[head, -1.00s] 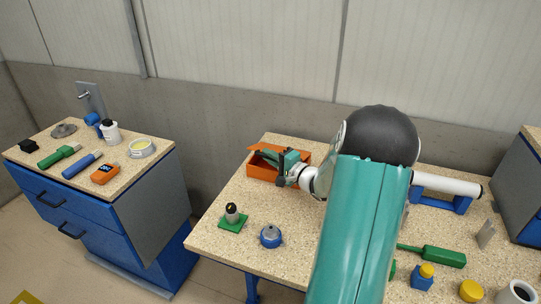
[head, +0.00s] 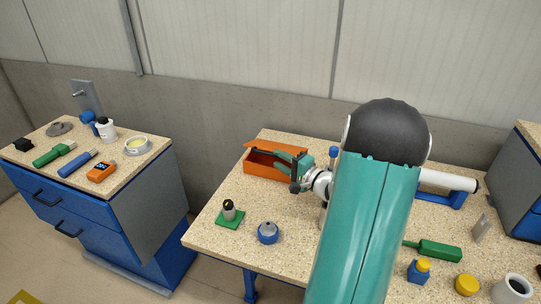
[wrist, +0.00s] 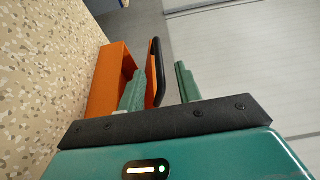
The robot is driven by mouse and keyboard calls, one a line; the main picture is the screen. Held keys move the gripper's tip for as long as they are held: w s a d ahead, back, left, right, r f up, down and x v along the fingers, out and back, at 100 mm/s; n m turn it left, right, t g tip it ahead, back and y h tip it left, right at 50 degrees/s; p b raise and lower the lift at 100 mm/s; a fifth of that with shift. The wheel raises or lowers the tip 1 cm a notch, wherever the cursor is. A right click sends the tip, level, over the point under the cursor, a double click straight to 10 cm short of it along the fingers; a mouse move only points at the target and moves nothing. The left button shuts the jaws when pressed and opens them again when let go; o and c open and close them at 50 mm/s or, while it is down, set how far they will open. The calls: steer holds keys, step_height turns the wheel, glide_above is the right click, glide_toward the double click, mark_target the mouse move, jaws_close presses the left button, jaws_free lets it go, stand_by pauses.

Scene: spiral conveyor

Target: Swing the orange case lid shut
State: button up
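The orange case (head: 270,171) stands at the back left of the speckled table in the head view. Its lid (head: 252,145) is partly open, with a gap over the dark inside. My gripper (head: 281,159) is at the case's right side, its fingers reaching over it. In the wrist view, the case body (wrist: 107,72) is at left and the lid (wrist: 151,85), with a dark handle (wrist: 158,65), shows beside it. My gripper's green fingers (wrist: 160,87) are apart, and the lid appears between them. Whether they touch it cannot be told.
A bottle on a green pad (head: 230,212) and a blue round pot (head: 268,233) stand in front of the case. A blue-capped item (head: 333,153) stands behind my arm. A wall rises behind the table. The table between case and pot is clear.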

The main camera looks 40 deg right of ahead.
steer(key=s, duration=0.5)
steer(key=shift+s+d, duration=0.2)
steer(key=shift+s, duration=0.2)
steer(key=shift+c, duration=0.4)
